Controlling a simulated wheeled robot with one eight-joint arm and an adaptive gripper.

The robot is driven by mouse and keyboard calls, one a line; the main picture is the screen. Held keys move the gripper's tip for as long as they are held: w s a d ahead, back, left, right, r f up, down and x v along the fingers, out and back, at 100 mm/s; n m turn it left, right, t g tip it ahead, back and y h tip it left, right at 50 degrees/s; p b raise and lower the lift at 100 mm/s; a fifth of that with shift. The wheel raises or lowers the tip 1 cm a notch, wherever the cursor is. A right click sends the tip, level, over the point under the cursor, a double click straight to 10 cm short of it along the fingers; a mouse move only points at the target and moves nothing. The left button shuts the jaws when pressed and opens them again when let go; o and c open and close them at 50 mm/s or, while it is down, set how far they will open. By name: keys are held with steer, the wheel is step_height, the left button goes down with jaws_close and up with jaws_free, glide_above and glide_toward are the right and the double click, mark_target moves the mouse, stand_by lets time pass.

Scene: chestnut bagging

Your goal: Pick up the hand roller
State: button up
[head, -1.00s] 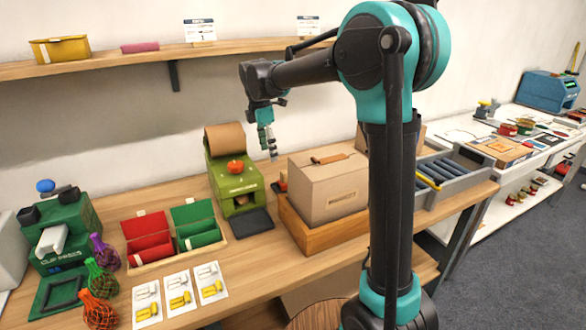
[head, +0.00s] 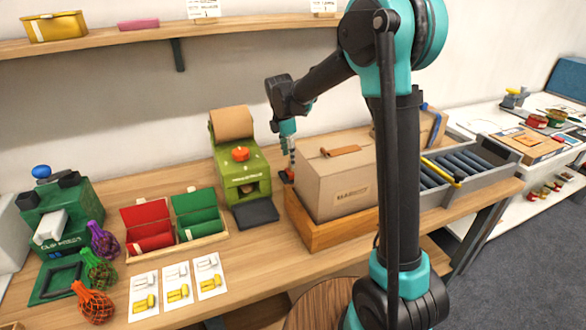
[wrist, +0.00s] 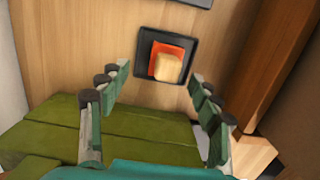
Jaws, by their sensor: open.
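A small orange piece with a pale wooden block on it, which looks to be the hand roller (wrist: 167,67), sits in a shallow black square tray (wrist: 146,47) on the wooden table. My gripper (wrist: 160,82) is open and empty above it. In the wrist view the piece shows between the two fingers, a little beyond their tips, with no visible contact. In the head view my gripper (head: 292,164) points down in the gap between the green machine and the cardboard box, and the piece is mostly hidden there.
The green machine (head: 236,170) stands close on the left of my gripper. The cardboard box (head: 335,185) in a wooden tray (head: 330,231) stands close on the right. Red and green bins (head: 196,214) and picture cards (head: 177,283) lie farther left.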

steer(key=shift+s+d+f, duration=0.1)
steer(key=shift+d+f, duration=0.15)
steer(key=shift+f, duration=0.75)
steer(key=shift+w+d+f, duration=0.1)
steer(key=shift+d+f, duration=0.2)
steer(key=shift+f, duration=0.65)
steer(key=shift+s+d+f, duration=0.1)
steer(key=shift+d+f, duration=0.15)
steer(key=shift+f, duration=0.75)
steer(key=c, duration=1.3)
steer(key=shift+c, duration=0.2)
step_height(320, 180, up, 10)
